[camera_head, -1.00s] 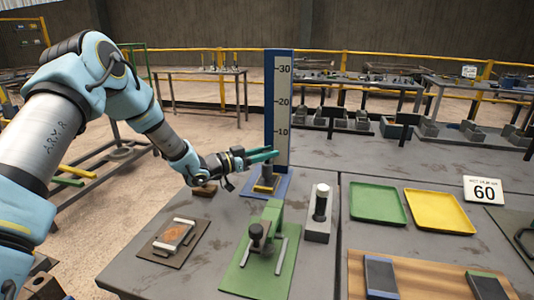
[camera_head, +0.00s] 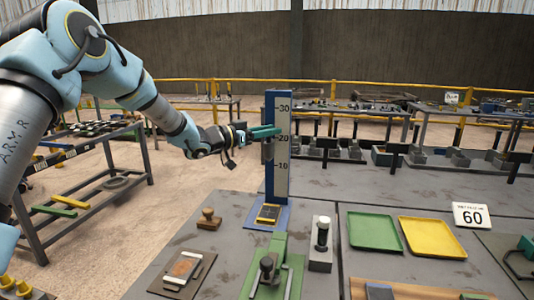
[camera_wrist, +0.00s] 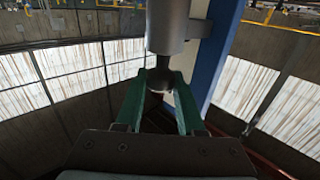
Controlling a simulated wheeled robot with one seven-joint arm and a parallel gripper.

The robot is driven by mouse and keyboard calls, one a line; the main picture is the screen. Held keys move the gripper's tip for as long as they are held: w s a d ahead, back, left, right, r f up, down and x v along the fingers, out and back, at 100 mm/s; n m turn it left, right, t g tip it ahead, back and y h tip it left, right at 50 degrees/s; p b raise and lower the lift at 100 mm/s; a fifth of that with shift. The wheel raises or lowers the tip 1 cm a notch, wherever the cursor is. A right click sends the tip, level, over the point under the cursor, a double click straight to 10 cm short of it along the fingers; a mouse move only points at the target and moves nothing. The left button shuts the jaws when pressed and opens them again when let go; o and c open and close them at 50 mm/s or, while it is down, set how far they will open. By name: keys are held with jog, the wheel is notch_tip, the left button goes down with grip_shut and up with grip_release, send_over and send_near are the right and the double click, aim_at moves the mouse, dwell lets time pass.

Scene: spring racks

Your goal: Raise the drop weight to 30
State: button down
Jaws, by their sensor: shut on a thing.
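The drop tower is a blue upright with a white scale (camera_head: 283,150) marked 10, 20 and 30, standing on a blue base (camera_head: 283,221). My gripper (camera_head: 268,132) is at the scale, close to the 20 mark and well below the 30. Its green fingers are shut on the dark round knob (camera_wrist: 160,80) of the drop weight. The drop weight is a grey cylinder (camera_wrist: 167,25) beside the blue upright; part of it shows just under the fingers in the head view (camera_head: 267,151). The weight hangs clear above the base.
A green press (camera_head: 272,270), a grey block with a dark cylinder (camera_head: 321,245) and a wooden stamp (camera_head: 208,220) stand nearby on the bench. The space above my gripper looks clear.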

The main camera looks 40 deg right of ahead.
notch_tip(320, 180, up, 11)
jog(key=p, duration=0.4)
jog(key=shift+r, duration=0.1)
jog(key=c, duration=0.5)
grip_release()
jog(key=shift+b+v, duration=2.25)
jog(key=shift+v, duration=3.15)
